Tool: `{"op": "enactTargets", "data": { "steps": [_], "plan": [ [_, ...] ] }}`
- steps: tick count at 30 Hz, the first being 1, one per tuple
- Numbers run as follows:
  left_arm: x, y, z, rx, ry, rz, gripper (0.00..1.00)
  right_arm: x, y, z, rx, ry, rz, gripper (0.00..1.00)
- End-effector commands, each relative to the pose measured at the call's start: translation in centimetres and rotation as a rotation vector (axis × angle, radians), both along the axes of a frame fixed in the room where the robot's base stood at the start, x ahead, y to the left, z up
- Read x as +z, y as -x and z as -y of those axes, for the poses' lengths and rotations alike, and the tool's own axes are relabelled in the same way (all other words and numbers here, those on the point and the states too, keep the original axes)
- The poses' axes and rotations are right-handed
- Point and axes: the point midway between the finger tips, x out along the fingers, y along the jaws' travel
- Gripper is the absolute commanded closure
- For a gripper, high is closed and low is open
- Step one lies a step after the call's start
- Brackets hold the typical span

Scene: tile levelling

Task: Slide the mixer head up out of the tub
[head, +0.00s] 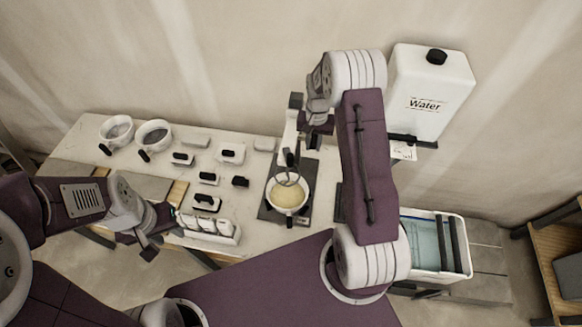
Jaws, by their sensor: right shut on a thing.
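The tub (288,207) is a white round bowl with pale yellow mix in it, on a dark base plate. The mixer head (290,160) hangs from an upright stand (295,103) behind the tub. Its whisk end (287,179) is at the tub, over or in the mix; how deep I cannot tell. My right gripper (310,127) is shut at the upper part of the mixer head, partly hidden by my own wrist. My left gripper (160,230) is at the table's front edge, left of the tub, with its fingers apart and nothing visible between them.
A white rack (210,237) stands beside my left gripper. Two handled bowls (153,136) and several small tools (206,202) lie on the table's left. A Water container (428,95) stands at right, above a bin of water (425,240). My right arm spans the space between.

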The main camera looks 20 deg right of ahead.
Motion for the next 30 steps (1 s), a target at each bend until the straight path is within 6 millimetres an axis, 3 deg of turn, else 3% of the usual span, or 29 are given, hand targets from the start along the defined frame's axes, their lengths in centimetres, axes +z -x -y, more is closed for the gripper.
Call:
{"op": "enactTargets", "data": {
  "steps": [2,3,6,17,30],
  "plan": [
    [0.8,0.0,0.0,0.000,0.000,0.000,0.64,1.1,-0.2,0.0,0.000,0.002,0.005,1.00],
    [0.6,0.0,0.0,0.000,0.000,0.000,0.64,0.8,-0.1,0.0,0.000,0.002,0.005,0.74],
    [0.5,0.0,0.0,0.000,0.000,0.000,0.64,0.7,-0.1,0.0,0.000,0.001,0.003,0.49],
    [0.8,0.0,0.0,0.000,0.000,0.000,0.64,1.0,0.0,0.0,0.000,0.001,0.001,0.49],
    [5.1,0.0,0.0,0.000,0.000,0.000,0.64,6.4,0.0,0.0,0.000,0.001,0.001,0.49]
  ]
}}
